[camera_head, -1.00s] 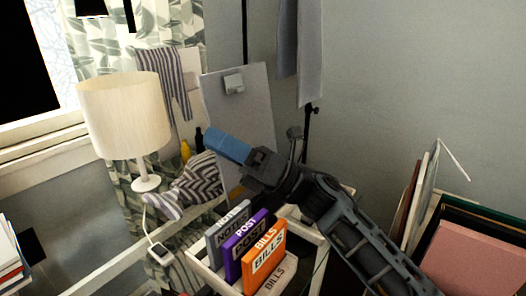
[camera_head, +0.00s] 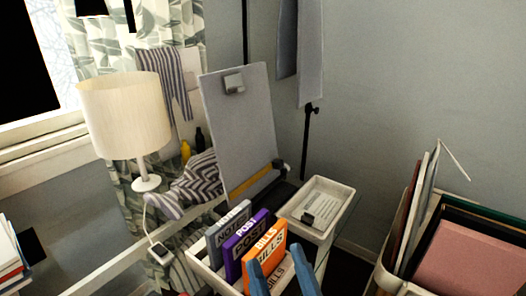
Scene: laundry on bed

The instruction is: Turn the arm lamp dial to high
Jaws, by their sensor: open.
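A lamp with a cream drum shade (camera_head: 123,116) and a round white base (camera_head: 147,183) stands at the left. A white cord runs down from near the base to a small white box with a dark face (camera_head: 160,251). I cannot tell whether this box is a dial or how it is set. No jointed arm lamp is clearly visible. My gripper (camera_head: 276,261) is at the bottom centre, its two blue fingers apart and empty. It is in front of the orange file and well to the right of the white box.
A holder carries grey, purple and orange files (camera_head: 262,248). A clipboard (camera_head: 240,130) stands upright behind them. Striped cloth (camera_head: 196,180) lies beside the lamp. A white tray (camera_head: 338,190) sits centre right. A box with folders (camera_head: 388,270) stands at the right.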

